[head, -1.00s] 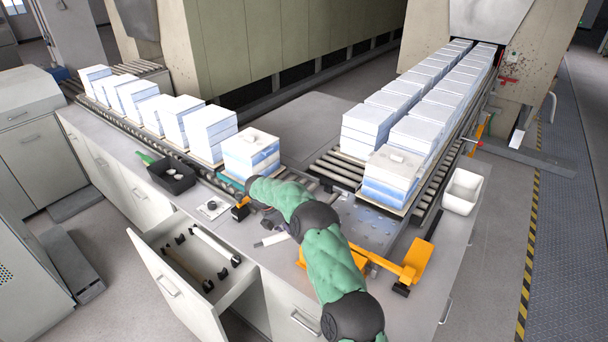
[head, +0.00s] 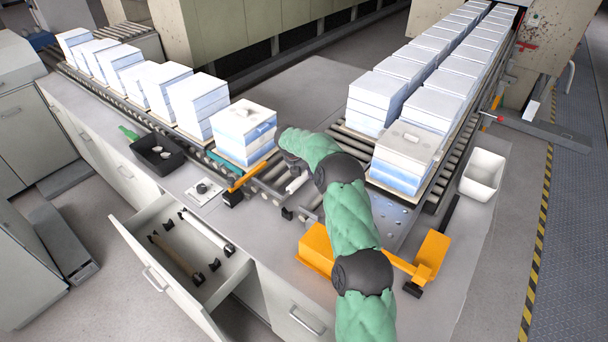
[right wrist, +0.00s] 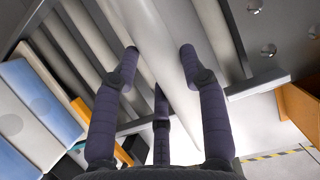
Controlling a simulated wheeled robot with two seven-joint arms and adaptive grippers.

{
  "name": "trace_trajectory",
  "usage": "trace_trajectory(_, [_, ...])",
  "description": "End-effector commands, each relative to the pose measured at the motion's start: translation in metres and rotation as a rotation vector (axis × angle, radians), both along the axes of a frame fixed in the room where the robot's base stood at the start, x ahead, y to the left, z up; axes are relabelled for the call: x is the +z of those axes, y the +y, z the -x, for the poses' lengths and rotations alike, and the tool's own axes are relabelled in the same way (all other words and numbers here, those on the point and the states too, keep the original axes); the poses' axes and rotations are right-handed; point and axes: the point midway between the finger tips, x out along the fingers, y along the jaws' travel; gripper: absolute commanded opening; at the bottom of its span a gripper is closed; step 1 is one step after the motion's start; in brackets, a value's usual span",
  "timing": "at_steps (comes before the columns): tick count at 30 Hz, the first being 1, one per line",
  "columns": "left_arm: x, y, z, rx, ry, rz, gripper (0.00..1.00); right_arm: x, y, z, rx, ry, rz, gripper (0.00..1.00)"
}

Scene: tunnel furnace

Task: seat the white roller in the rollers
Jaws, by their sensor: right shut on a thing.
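My right gripper (head: 291,163) is over the roller conveyor, just right of the front left white-and-blue block stack, mostly hidden behind my green-sleeved arm. A short end of the white roller (head: 297,183) shows below it. In the right wrist view my dark fingers (right wrist: 160,60) are shut around the white roller (right wrist: 152,30), which lies beside the grey conveyor rollers (right wrist: 72,50), roughly in line with them. Whether its ends sit in the frame is hidden. The rollers (head: 268,179) show in the head view too. My left gripper is not in view.
An orange-handled part (head: 250,176) stands left of the gripper. Block stacks (head: 247,131) (head: 408,155) flank it. The open drawer (head: 168,290) holds a light bar and a brown bar.

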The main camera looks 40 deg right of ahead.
Motion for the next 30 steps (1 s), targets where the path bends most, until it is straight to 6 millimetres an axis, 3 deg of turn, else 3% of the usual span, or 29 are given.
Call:
trace_trajectory(11, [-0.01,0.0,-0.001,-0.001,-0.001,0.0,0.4,-0.011,-0.001,0.0,-0.001,-0.004,0.001,0.0])
trace_trajectory(30, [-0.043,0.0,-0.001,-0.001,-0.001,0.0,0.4,-0.053,-0.001,0.0,-0.001,-0.004,0.0,0.0])
